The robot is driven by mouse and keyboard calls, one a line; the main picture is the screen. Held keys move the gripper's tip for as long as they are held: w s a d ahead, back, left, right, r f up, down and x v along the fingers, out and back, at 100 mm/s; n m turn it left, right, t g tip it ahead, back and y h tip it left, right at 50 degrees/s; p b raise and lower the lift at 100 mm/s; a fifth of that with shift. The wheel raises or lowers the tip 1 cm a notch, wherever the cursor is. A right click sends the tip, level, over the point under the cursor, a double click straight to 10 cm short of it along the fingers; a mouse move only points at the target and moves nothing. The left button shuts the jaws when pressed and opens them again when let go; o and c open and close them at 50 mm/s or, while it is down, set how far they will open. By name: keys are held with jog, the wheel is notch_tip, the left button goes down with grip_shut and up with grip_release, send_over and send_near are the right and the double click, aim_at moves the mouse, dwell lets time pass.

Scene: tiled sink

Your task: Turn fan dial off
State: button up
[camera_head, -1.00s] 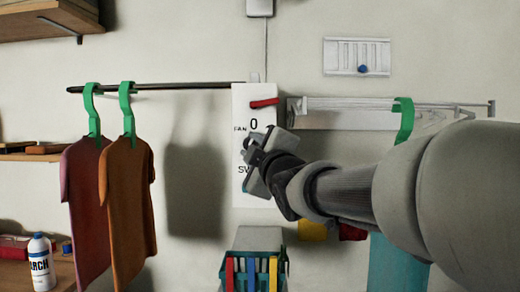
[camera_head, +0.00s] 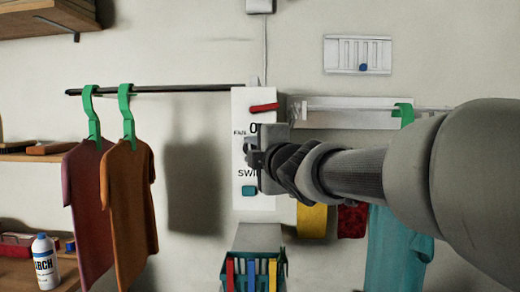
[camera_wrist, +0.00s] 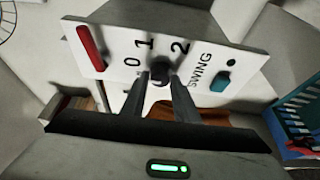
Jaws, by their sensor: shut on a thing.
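The white control panel (camera_head: 242,208) hangs on the wall and carries the fan label, a 0 and the word SWING. In the wrist view the panel (camera_wrist: 240,62) shows tilted, with the numerals 0, 1 and 2 around a small dark dial (camera_wrist: 160,72). My gripper (camera_wrist: 160,82) is shut on this dial, one finger on each side. In the head view my gripper (camera_head: 253,158) is at the middle of the panel and hides the dial. Which numeral the dial points at cannot be told.
A red lever (camera_head: 264,108) is above the dial and a teal switch (camera_head: 249,191) below it. Two shirts, red (camera_head: 88,205) and orange (camera_head: 129,205), hang at left. A basket of clothespins (camera_head: 254,276) is below. A teal garment (camera_head: 395,250) hangs at right.

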jog(key=o, duration=1)
jog(key=shift+o, duration=0.2)
jog(key=p+v, duration=0.3)
jog(key=v, duration=1.4)
jog(key=shift+s+p, duration=0.2)
jog(key=shift+p, duration=0.2)
